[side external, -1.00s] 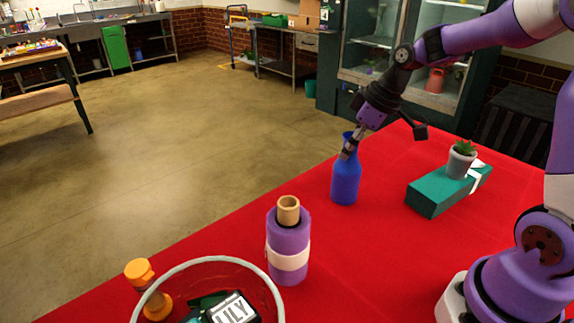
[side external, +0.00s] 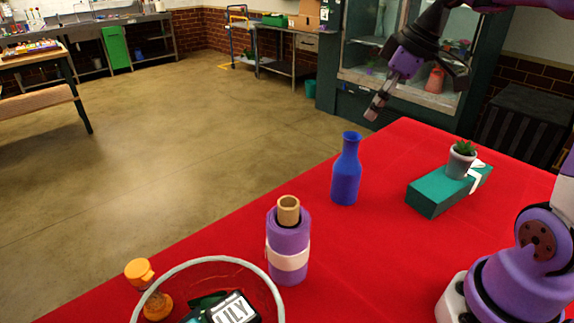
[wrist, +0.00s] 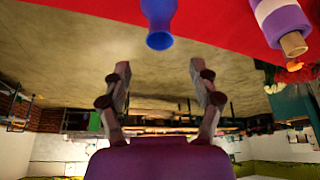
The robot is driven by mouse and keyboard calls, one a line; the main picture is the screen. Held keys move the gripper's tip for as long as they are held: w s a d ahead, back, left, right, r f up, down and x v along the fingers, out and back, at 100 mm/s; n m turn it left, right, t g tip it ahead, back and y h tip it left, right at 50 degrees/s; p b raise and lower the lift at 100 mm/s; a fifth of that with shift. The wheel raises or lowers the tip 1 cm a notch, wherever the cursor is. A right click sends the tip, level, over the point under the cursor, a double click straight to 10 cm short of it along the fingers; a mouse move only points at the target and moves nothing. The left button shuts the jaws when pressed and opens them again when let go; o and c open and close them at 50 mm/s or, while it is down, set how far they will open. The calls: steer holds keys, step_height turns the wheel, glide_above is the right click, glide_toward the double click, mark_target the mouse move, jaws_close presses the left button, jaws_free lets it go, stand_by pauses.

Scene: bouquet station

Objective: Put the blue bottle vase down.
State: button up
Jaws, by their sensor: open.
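The blue bottle vase (side external: 346,178) stands upright on the red table (side external: 390,250), near its far edge. My gripper (side external: 373,112) is above and to the right of the vase in the side view, apart from it and empty. In the wrist view the vase (wrist: 160,18) shows at the top, cut off by the frame. The two fingers of my gripper (wrist: 160,82) are spread wide with nothing between them.
A purple roll with a white band (side external: 289,250) stands left of the vase. A green box (side external: 432,195) bears a small potted plant (side external: 460,160) on the right. Red cloth around the vase is clear.

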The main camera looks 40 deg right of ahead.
steer(key=s+a+f+m+t+h, duration=0.1)
steer(key=s+a+f+m, duration=0.2)
steer(key=s+a, duration=0.6)
steer(key=shift+s+f+m+h, duration=0.3)
steer(key=shift+s+m+h, duration=0.1)
steer(key=shift+s+m, duration=0.25)
steer(key=shift+w, duration=0.1)
stand_by(0.5)
